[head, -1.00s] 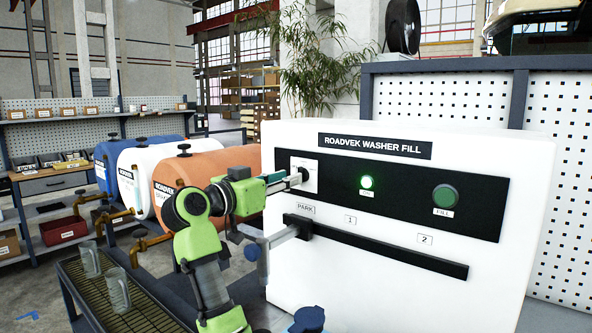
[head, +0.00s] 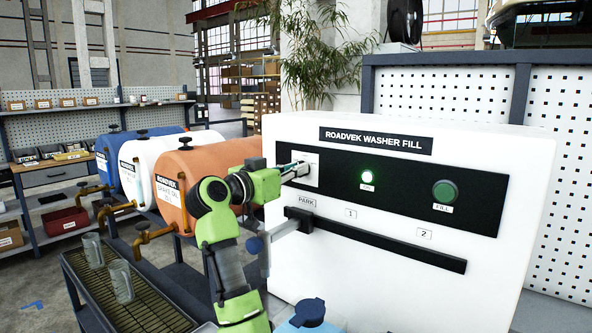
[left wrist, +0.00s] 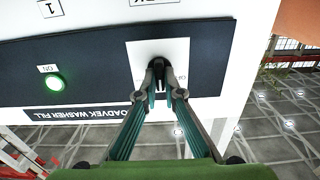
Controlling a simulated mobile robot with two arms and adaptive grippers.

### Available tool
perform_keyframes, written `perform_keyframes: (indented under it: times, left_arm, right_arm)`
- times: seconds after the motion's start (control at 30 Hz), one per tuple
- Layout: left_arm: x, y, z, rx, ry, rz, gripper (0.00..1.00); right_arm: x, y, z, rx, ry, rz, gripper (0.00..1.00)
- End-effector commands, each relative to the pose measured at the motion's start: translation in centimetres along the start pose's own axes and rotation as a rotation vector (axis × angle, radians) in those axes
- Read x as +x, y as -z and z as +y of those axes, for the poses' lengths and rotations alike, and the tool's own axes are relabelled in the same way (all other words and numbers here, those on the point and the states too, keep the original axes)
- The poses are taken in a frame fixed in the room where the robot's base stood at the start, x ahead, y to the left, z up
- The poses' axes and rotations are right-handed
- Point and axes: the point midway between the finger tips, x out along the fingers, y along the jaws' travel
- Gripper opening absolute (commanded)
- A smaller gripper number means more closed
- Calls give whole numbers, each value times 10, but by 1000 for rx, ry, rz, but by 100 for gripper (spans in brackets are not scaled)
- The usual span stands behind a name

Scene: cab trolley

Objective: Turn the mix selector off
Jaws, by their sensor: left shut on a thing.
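The mix selector (left wrist: 157,66) is a small dark knob on a white plate (left wrist: 178,50) in the left wrist view. In the head view the plate (head: 313,160) is at the left end of the black panel, and the knob is mostly hidden by my gripper. My left gripper (head: 295,170) reaches it from the left. In the left wrist view the fingers (left wrist: 164,88) are closed on the knob. The knob's pointing direction cannot be read. The green ON lamp (head: 367,177) is lit. My right gripper is out of view.
The FILL button (head: 445,192) is right on the panel. Below, a slide rail (head: 390,238) has its grey carriage (head: 299,217) at PARK, close to my arm. Colored drums (head: 215,165) and a rack with clear jugs (head: 120,283) stand left. A blue-lidded container (head: 308,312) is at the bottom.

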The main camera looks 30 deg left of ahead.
Motion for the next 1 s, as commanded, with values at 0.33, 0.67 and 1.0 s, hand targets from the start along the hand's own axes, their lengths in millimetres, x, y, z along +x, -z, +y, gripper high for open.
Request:
perform_keyframes:
  times: [0.33, 0.67, 1.0]
  left_arm:
    - [0, 0, -1, -109, 1, -2, 0]
    - [1, 0, -3, -390, 2, -3, 0]
    - [1, 0, -4, -707, 1, -3, 0]
  right_arm:
    - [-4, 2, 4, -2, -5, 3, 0]
    - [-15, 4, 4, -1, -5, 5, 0]
    - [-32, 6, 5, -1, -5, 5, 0]
